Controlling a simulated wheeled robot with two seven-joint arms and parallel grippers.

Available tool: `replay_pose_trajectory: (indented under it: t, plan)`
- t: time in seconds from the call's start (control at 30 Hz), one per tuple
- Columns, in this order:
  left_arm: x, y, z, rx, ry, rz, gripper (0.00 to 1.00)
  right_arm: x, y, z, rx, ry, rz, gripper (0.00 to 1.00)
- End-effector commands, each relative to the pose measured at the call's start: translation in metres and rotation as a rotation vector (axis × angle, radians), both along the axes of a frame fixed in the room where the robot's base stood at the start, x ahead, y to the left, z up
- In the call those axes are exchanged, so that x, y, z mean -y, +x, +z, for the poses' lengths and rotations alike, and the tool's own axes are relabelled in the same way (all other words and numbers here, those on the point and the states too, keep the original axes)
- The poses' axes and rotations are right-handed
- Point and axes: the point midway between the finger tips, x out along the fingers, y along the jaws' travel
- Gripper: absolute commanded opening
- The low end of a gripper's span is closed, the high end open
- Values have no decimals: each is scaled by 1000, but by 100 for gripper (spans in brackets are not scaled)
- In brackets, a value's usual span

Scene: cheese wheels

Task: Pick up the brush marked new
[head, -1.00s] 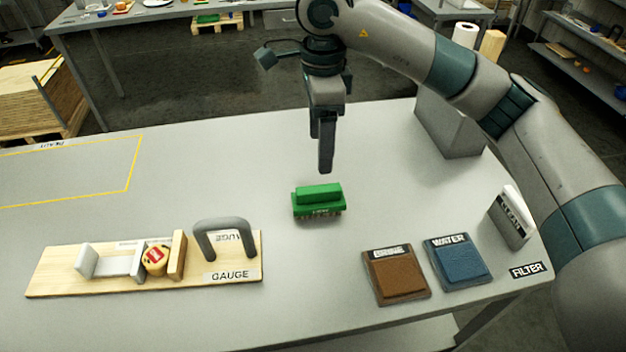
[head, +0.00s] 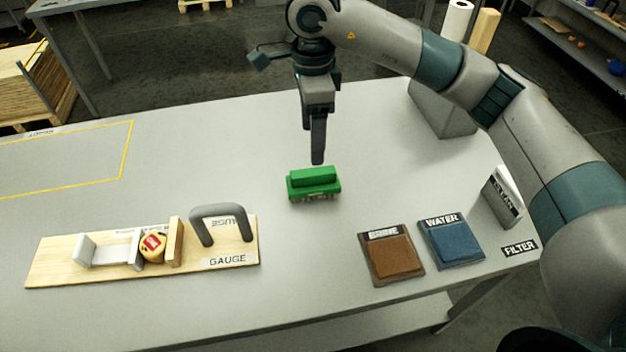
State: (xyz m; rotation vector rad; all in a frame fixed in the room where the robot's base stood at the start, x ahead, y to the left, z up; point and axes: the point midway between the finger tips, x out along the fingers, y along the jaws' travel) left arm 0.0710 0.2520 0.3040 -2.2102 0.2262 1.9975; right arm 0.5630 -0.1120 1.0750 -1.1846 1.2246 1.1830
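A green brush (head: 314,184) with pale bristles lies bristles down on the grey table, near its middle. Some marking shows low on its front side, too small to read. My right gripper (head: 318,160) points straight down just above and behind the brush, with a small gap between them. Its fingers are seen edge-on, so I cannot tell whether they are apart. Nothing shows hanging from it. My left gripper is not in view.
A wooden gauge board (head: 100,270) with a small cheese wheel (head: 152,247) lies left front. Table around the brush is clear.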

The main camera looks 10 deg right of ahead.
Motion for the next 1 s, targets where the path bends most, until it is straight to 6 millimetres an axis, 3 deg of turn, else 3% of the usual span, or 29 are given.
replay_pose_trajectory:
  t: [0.13,0.5,1.0]
  plan:
    - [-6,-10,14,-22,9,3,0,0,-1,-25,-5,-2,0,67]
    - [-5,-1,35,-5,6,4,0,0,0,-80,-3,0,0,67]
    - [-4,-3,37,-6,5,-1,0,0,0,-88,-2,0,0,67]
